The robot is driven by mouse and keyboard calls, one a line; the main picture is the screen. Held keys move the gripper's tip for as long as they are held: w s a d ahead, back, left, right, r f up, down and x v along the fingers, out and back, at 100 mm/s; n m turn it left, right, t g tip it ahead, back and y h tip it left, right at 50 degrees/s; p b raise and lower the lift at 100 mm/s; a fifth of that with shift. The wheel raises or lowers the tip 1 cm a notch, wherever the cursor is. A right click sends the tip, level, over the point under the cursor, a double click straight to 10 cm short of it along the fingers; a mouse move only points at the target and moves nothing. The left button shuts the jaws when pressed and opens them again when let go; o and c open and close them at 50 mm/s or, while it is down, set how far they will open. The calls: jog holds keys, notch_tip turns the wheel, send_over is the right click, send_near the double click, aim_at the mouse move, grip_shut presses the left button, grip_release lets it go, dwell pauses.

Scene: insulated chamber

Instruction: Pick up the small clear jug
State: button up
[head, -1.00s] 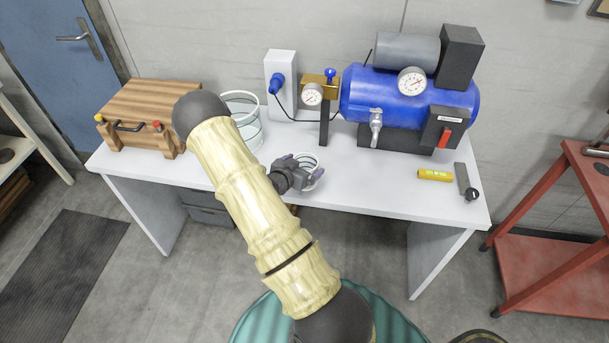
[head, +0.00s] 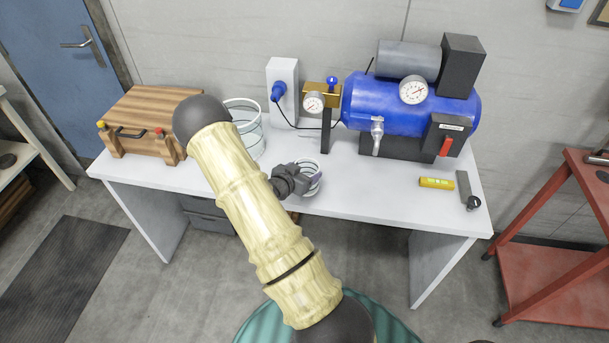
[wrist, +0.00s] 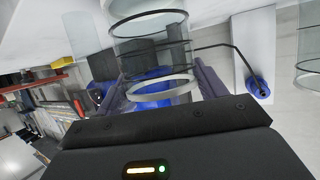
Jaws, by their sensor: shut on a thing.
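The small clear jug (head: 314,166), see-through with dark bands, is near the front edge of the white table, right of my arm. My gripper (head: 308,180) is at the jug, partly covering it from the left and front. In the wrist view the clear jug (wrist: 150,22) stands out between my two purple-grey fingers, with its pale ring end close to the palm. My gripper (wrist: 155,84) is shut on it. I cannot tell from these views whether the jug is clear of the table.
A larger clear container (head: 246,130) stands behind my arm, beside a wooden case (head: 150,118). A blue compressor (head: 380,105) and a gauge stand (head: 325,130) are at the back. The table (head: 375,185) is bare between jug and level.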

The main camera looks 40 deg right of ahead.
notch_tip(320, 180, up, 9)
jog(key=shift+b, duration=0.4)
dwell(0.4)
